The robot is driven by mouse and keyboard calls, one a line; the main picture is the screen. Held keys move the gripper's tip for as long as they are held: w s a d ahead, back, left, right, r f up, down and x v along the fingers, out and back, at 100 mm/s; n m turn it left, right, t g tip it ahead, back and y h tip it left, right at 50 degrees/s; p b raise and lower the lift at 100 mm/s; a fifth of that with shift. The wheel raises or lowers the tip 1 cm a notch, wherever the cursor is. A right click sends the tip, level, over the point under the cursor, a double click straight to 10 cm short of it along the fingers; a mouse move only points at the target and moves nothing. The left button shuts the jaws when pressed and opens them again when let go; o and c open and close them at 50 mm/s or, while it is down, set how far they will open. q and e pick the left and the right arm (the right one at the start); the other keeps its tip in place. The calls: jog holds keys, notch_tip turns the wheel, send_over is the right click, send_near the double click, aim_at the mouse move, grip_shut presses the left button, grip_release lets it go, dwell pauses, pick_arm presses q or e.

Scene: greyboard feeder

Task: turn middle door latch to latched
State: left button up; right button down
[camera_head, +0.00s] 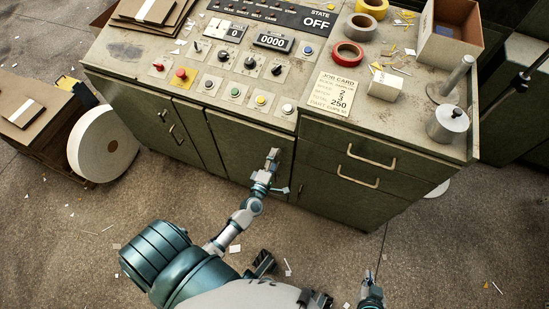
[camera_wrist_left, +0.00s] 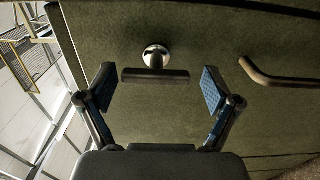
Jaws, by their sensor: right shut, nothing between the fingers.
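The middle door (camera_head: 235,140) of the green cabinet is closed. In the left wrist view, its latch (camera_wrist_left: 155,75) is a dark T-shaped bar on a round silver boss. The bar runs level across that picture. My left gripper (camera_head: 277,172) is in front of the door; in the left wrist view (camera_wrist_left: 158,88) its fingers are spread, one near each end of the bar, with gaps showing. I cannot tell whether they touch it. In the head view the latch is not clearly visible near the gripper. My right gripper (camera_head: 371,287) is shut and empty, low at the right over the floor.
A bar handle (camera_wrist_left: 282,78) sits right of the latch in the wrist view. Drawers with handles (camera_head: 362,181) are right of the door, and another door (camera_head: 150,120) is left. A white roll (camera_head: 103,144) stands at left. Floor in front has only paper scraps.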

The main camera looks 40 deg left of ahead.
pick_arm(q)
jog(key=v, duration=1.2)
jog(key=shift+a, duration=0.1)
jog(key=s+d+f+m+g+h+p, duration=0.2)
jog(key=d+f+m+g+h+p, duration=0.35)
jog(key=d+m, duration=0.45)
jog(key=s+a+f+m+g+p, duration=0.1)
jog(key=s+f+m+g+p, duration=0.1)
jog(key=s+f+m+g, duration=0.3)
jog(key=s+a+f+m+g+p, duration=0.2)
jog(key=s+f+m+g, duration=0.3)
jog(key=s, duration=0.8)
notch_tip(320, 180, down, 4)
jog(key=m+y+p, duration=0.1)
jog(key=m, duration=0.2)
jog(key=shift+s+f+p, duration=0.2)
jog(key=shift+s+p, duration=0.1)
pick_arm(e)
jog(key=s+d+f+g+h, duration=0.1)
jog(key=s+d+f+g, duration=0.1)
jog(key=s+f, duration=0.5)
jog(key=s+d+f+g, duration=0.2)
jog(key=s+f+g, duration=0.3)
jog(key=f, duration=1)
jog(key=shift+s+h, duration=0.4)
jog(key=shift+s, duration=0.75)
